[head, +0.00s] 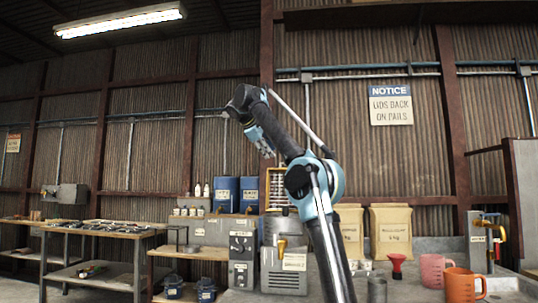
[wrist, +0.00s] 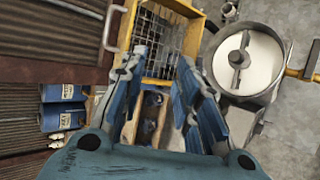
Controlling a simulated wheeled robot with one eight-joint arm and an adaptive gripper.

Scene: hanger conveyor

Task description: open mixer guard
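The mixer guard is a yellow frame with wire mesh (wrist: 163,35), seen at the top middle of the wrist view. In the head view the guard (head: 277,186) stands upright behind the mixer, partly hidden by my arm. The mixer bowl (wrist: 213,75) is round metal with pale contents and a dark paddle; its top is uncovered, with the guard beside it. My gripper (wrist: 165,88) is open and empty, its blue fingers spread below the guard in the wrist view. In the head view my gripper (head: 266,147) is raised, pointing down, above the guard and apart from it.
Blue canisters (head: 227,193) stand left of the mixer. Grey machine boxes (head: 284,270) stand in front of it. A tool bench (head: 100,230) is far left. The air around my gripper is clear.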

